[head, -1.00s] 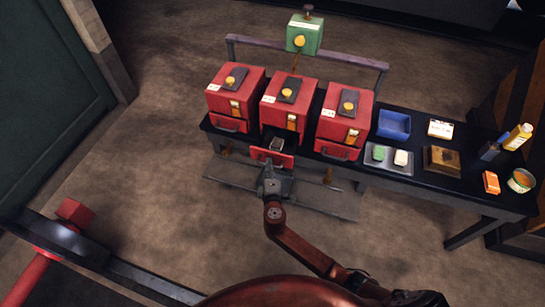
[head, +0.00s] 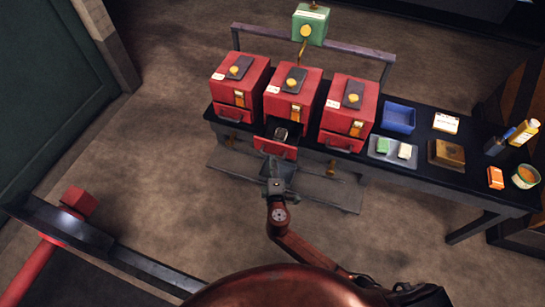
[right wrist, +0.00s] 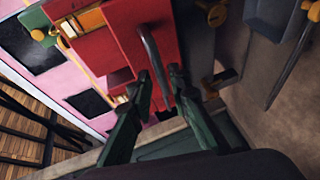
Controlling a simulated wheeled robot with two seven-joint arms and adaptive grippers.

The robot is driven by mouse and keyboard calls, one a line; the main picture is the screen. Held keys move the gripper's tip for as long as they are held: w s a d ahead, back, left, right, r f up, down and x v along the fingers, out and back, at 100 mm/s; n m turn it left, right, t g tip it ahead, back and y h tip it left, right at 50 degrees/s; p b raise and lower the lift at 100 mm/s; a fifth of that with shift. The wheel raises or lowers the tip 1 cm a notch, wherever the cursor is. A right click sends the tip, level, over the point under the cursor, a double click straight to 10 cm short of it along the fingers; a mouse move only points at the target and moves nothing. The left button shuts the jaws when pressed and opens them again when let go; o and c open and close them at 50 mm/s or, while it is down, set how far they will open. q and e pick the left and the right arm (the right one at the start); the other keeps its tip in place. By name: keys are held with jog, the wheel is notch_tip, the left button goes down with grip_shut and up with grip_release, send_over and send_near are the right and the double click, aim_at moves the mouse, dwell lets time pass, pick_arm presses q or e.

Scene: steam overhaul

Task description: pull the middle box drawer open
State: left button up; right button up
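Three red boxes stand in a row on a dark bench. The middle box (head: 291,102) has its drawer (head: 275,149) out towards me, with a small greyish item (head: 281,134) inside. The left box (head: 239,88) and right box (head: 347,112) have their drawers shut. My right gripper (head: 277,174) is just in front of the middle drawer. In the right wrist view its two dark green fingers (right wrist: 157,92) are spread apart. The grey bar handle (right wrist: 152,55) on the red drawer front shows between and beyond them; contact cannot be made out. My left gripper is not in view.
To the right on the bench are a blue bin (head: 398,117), a tray (head: 392,151) with a green and a white block, a brown box (head: 446,154), an orange box (head: 495,178), a tin (head: 525,176) and a bottle (head: 523,133). Floor is free in front.

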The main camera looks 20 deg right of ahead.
jog(key=v, duration=0.7)
jog(key=shift+s, duration=0.3)
